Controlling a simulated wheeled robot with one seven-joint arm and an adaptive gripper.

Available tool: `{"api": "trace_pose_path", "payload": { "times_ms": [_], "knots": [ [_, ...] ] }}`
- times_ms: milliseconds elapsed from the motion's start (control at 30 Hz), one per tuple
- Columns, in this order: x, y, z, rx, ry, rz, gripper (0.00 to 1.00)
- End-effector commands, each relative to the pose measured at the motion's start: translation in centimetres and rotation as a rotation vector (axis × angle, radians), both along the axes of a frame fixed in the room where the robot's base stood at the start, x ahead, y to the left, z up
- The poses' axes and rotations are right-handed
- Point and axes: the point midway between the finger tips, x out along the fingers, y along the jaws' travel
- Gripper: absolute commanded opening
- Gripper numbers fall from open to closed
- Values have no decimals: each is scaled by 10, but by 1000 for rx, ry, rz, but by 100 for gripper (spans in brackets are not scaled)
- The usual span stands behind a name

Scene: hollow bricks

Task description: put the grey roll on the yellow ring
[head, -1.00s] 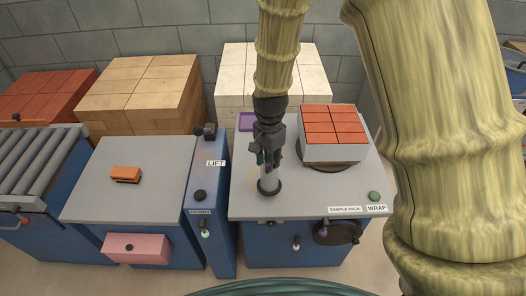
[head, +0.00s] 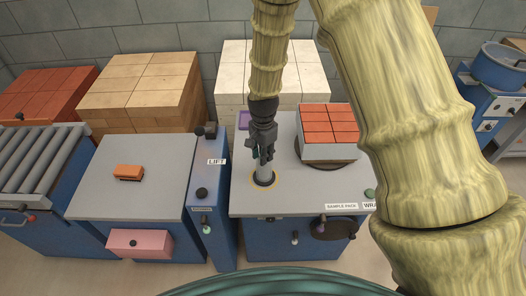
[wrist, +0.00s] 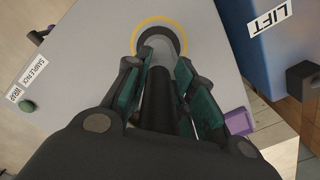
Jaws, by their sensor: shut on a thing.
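The grey roll (head: 264,169) stands about upright on the grey table top, with a dark flange at its lower end. My gripper (head: 262,150) is shut on the roll from above, with its fingers on both sides. In the wrist view my gripper (wrist: 158,85) has teal pads along the roll (wrist: 159,60). The yellow ring (wrist: 184,36) is a thin circle marked on the table top, and it shows around the dark lower end of the roll. The ring (head: 276,182) also shows around it in the head view. I cannot tell whether the flange touches the surface.
A block of red bricks (head: 331,126) sits on a round turntable right of the roll. A purple item (head: 243,119) lies at the table's back left. The blue LIFT column (head: 209,200) stands left of the table. The top around the ring is clear.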

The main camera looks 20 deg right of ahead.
Motion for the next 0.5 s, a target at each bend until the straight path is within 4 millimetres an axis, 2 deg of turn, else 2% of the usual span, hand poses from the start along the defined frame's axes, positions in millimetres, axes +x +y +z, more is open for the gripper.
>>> {"api": "trace_pose_path", "payload": {
  "times_ms": [367,400,500],
  "knots": [
    [0,0,-3,-1,-1,0,0],
    [0,0,-4,0,-1,-1,27],
    [0,0,-3,0,-1,0,45]
  ]
}}
